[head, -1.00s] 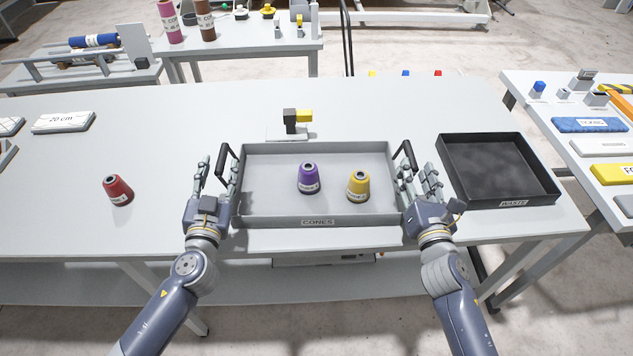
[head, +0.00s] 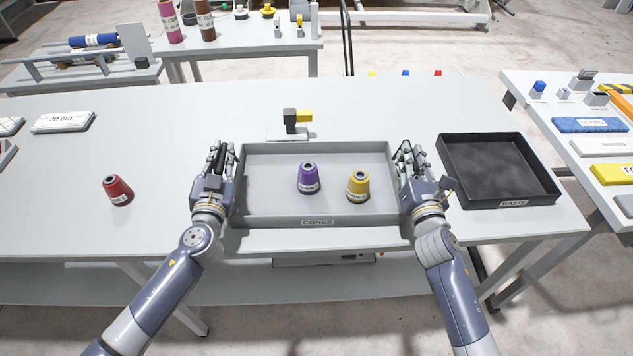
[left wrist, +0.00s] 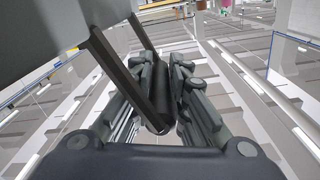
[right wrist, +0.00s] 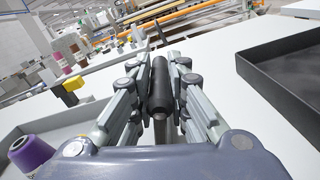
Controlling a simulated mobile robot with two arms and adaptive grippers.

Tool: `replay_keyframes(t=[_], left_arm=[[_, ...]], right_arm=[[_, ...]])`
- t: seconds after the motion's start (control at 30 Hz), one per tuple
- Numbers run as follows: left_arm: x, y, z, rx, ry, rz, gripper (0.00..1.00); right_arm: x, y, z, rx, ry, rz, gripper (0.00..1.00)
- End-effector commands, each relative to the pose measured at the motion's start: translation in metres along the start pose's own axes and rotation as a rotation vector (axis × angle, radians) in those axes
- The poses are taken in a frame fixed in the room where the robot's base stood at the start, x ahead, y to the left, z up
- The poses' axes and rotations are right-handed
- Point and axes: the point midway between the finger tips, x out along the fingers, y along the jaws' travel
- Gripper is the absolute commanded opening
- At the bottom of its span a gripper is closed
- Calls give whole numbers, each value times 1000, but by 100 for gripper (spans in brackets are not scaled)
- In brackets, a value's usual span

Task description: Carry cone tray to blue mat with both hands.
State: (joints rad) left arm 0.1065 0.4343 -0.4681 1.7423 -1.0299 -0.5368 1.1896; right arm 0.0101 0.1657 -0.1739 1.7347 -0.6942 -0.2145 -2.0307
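The cone tray (head: 270,211) is a shallow grey tray labelled CONES, on the white table in the head view. A purple cone (head: 308,178) and a yellow cone (head: 358,186) stand upright in it. My left gripper (head: 217,150) is shut around the tray's left black handle, which also shows in the left wrist view (left wrist: 122,75). My right gripper (head: 410,154) is shut around the right handle, whose dark bar shows between the fingers in the right wrist view (right wrist: 159,85). The tray appears to rest on the table. I cannot make out a blue mat.
A black waste tray (head: 543,197) stands just right of my right gripper. A red cone (head: 118,190) stands on the table to the left. A small black-and-yellow device (head: 291,121) stands behind the tray. The table between red cone and tray is clear.

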Motion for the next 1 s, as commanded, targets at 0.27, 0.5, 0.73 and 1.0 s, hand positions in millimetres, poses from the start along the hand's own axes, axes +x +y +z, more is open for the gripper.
replay_keyframes(t=[0.27,0.5,0.73,1.0], left_arm=[[0,0,0,4,2,2,0],[0,0,-5,5,6,2,0],[0,-4,-16,5,6,3,0],[0,-9,-38,5,6,3,0]], right_arm=[[0,-1,-2,0,4,-3,0],[0,0,1,0,2,-2,0],[0,3,14,0,1,-1,0],[0,10,37,0,-1,0,0]])
